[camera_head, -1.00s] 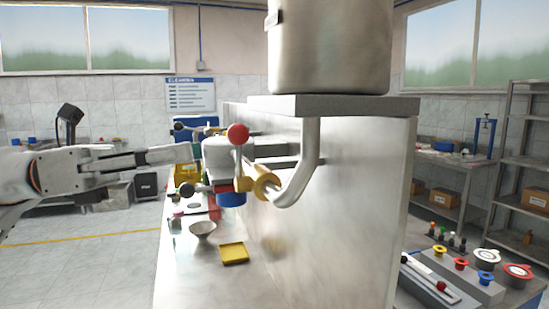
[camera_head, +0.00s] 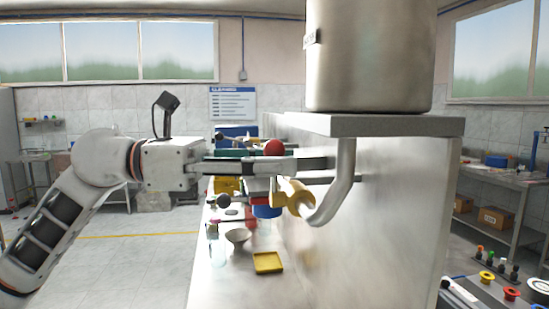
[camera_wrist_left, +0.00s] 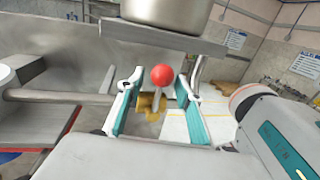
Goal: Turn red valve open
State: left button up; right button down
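The valve's red ball knob (camera_head: 274,147) tops a lever beside the steel counter. It also shows in the left wrist view (camera_wrist_left: 162,75), with its pale lever below it. The brass valve body (camera_head: 298,197) sits at the end of a bent steel pipe (camera_head: 342,185). My left gripper (camera_head: 312,163) reaches in from the left at knob height, partly covering the valve. In the left wrist view its teal-lined fingers (camera_wrist_left: 160,97) are apart, with the knob and lever between them. Contact with the lever cannot be made out. My right gripper is not in view.
A large steel tank (camera_head: 370,60) stands on a shelf (camera_head: 400,125) above the pipe. A tall steel panel (camera_head: 390,220) rises right of the valve. A grey bowl (camera_head: 238,237) and yellow tray (camera_head: 268,263) rest on the counter below. Floor at the left is open.

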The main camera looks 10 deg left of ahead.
pick_arm(q)
jog(key=c, duration=0.7)
grip_shut()
jog(key=shift+s, duration=0.1)
jog(key=shift+s+d+f+m+y+b, duration=0.2)
jog(key=shift+s+m+b, duration=0.25)
jog(key=shift+m, duration=0.6)
jog(key=shift+s+d+f+m+y+b, duration=0.25)
jog(key=shift+s+m, duration=0.25)
jog(key=shift+m, duration=0.6)
jog(key=shift+s+d+f+m+y+b, duration=0.15)
jog(key=shift+s+m+b, duration=0.3)
jog(key=shift+m, duration=0.6)
